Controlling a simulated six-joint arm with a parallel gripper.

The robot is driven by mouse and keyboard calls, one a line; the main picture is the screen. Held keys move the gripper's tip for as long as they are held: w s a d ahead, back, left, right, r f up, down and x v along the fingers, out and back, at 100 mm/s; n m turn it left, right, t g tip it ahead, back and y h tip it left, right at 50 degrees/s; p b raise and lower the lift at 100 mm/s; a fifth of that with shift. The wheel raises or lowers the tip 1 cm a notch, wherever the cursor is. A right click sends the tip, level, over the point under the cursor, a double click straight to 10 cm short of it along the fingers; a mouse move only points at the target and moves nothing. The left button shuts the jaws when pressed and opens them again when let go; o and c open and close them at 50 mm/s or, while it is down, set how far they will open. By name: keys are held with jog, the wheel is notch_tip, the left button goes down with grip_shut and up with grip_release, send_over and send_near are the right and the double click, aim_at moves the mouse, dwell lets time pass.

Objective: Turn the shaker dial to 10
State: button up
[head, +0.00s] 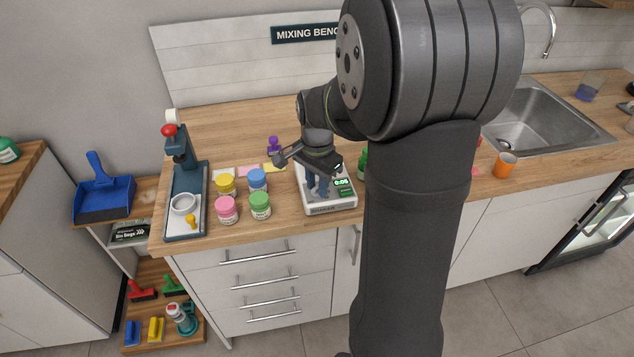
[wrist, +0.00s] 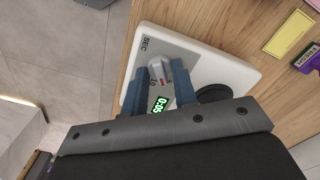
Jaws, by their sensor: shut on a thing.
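The shaker (head: 343,202) is a white box near the counter's front edge, with a green lit display (head: 342,184) reading 0:05. The display also shows in the wrist view (wrist: 160,106), with the shaker's white top (wrist: 205,65) and the printed word SEC. The light grey dial (wrist: 157,70) sits between my two blue-grey fingers, beside small scale marks, one of them red. My gripper (wrist: 162,82) is shut on the dial from above; it also shows in the head view (head: 319,186). My fingers hide part of the dial and scale, so its exact pointing is unclear.
Yellow (head: 225,184), blue (head: 257,179), pink (head: 227,209) and green (head: 260,205) jars stand left of the shaker. A dark press (head: 184,200) stands at the left end. A green bottle (head: 362,165) is close on the right. My arm hides the counter's middle.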

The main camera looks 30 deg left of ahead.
aim_at(317, 187)
jog(key=m, duration=0.6)
jog(key=shift+m, duration=0.3)
dwell(0.5)
jog(key=o, duration=1)
jog(key=shift+r, duration=0.1)
notch_tip(317, 187, up, 17)
jog(key=shift+r, duration=0.15)
notch_tip(317, 187, down, 18)
jog(key=shift+r, duration=0.25)
dwell(0.3)
